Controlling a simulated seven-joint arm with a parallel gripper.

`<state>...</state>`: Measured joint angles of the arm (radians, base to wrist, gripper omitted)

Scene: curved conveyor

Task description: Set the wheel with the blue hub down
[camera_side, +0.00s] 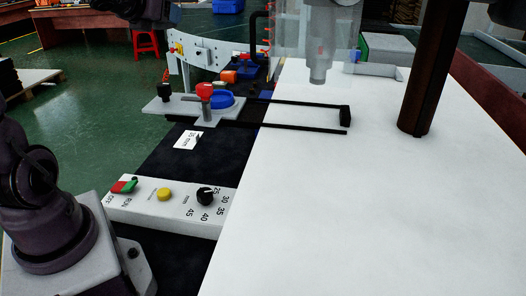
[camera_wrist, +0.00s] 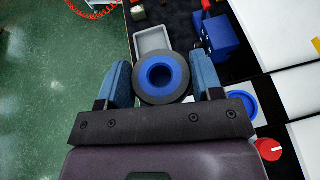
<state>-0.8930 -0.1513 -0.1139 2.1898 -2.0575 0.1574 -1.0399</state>
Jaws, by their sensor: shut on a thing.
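The wheel with the blue hub (camera_wrist: 161,74) has a dark grey tyre and shows in the wrist view between the two blue-grey fingers of my gripper (camera_wrist: 160,82). My gripper is shut on it, one finger at each side of the tyre. The hub's open centre faces the camera.
A grey tray (camera_wrist: 153,40) lies beyond the wheel, with a blue block (camera_wrist: 221,36) to its right. A blue round piece (camera_side: 220,100) and red knob (camera_side: 205,90) sit on a grey plate. A control box (camera_side: 165,203) stands in front. The white tabletop (camera_side: 370,220) is largely clear.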

